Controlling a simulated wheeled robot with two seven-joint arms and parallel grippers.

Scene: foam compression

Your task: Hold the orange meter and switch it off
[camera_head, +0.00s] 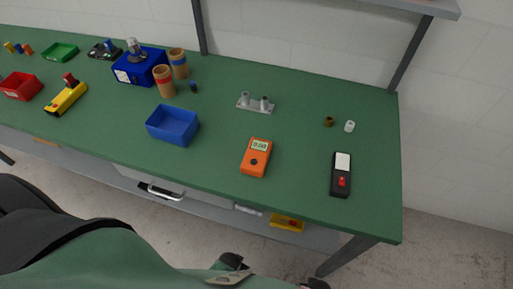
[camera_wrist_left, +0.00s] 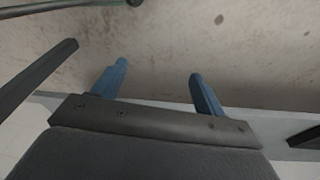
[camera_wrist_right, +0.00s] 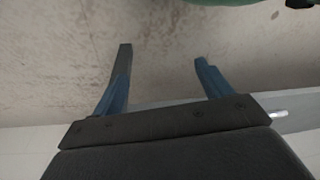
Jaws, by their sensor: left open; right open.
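The orange meter (camera_head: 260,169) lies face up on the green workbench (camera_head: 215,170), near its front edge and right of the middle. Its pale display shows dark digits, too small to read surely. A dark round knob or button sits below the display. My left gripper (camera_wrist_left: 157,70) is open and empty, with its two blue fingers apart over bare floor. My right gripper (camera_wrist_right: 163,54) is also open and empty over the floor. Both grippers are away from the meter, and neither wrist view shows it.
A blue tray (camera_head: 172,126) stands left of the meter. A black device with a red switch (camera_head: 341,177) lies to its right. A grey two-post fixture (camera_head: 255,103) is behind it. The bench around the meter is clear. A shelf post (camera_head: 410,54) rises at the back right.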

